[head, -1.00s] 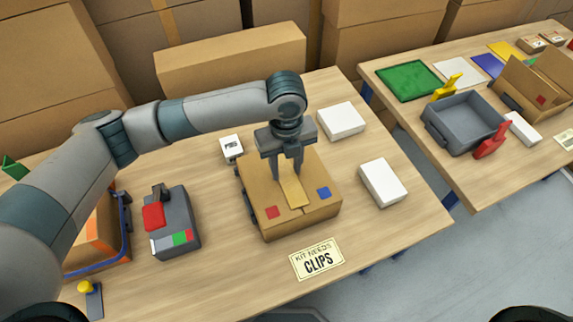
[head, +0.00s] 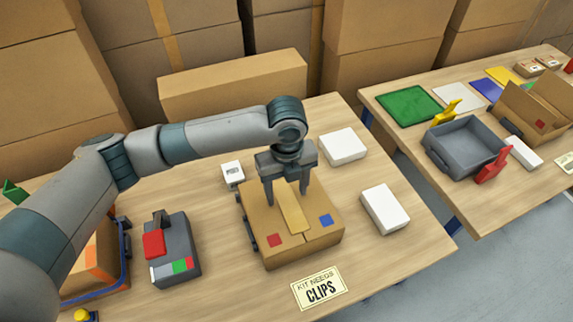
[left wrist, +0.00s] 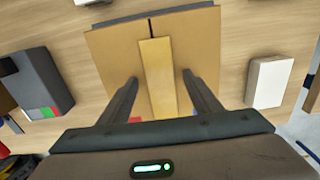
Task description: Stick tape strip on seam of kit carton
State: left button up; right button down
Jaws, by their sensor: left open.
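The kit carton (head: 262,228) is a closed brown box on the near table, with a red square and a blue square on its top. The tan tape strip (head: 293,213) lies along the carton's middle seam; it also shows in the left wrist view (left wrist: 158,75), with the dark seam line running on beyond its end. My left gripper (head: 288,200) is open just above the carton, its fingers apart on either side of the strip and not touching it. In the left wrist view the open fingers (left wrist: 159,78) flank the strip. My right gripper is not in view.
A grey tape dispenser (head: 173,250) with a red part stands left of the carton. White boxes (head: 381,208) (head: 343,146) lie to the right. A "KIT NEEDS CLIPS" card (head: 319,288) lies in front. A second table holds a grey tray (head: 465,150) and an open carton.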

aim_at(286, 199)
pick_arm(q)
notch_tip(286, 199, up, 17)
jog(key=b, duration=0.3)
jog(key=shift+b, duration=0.35)
jog(key=shift+f, duration=0.2)
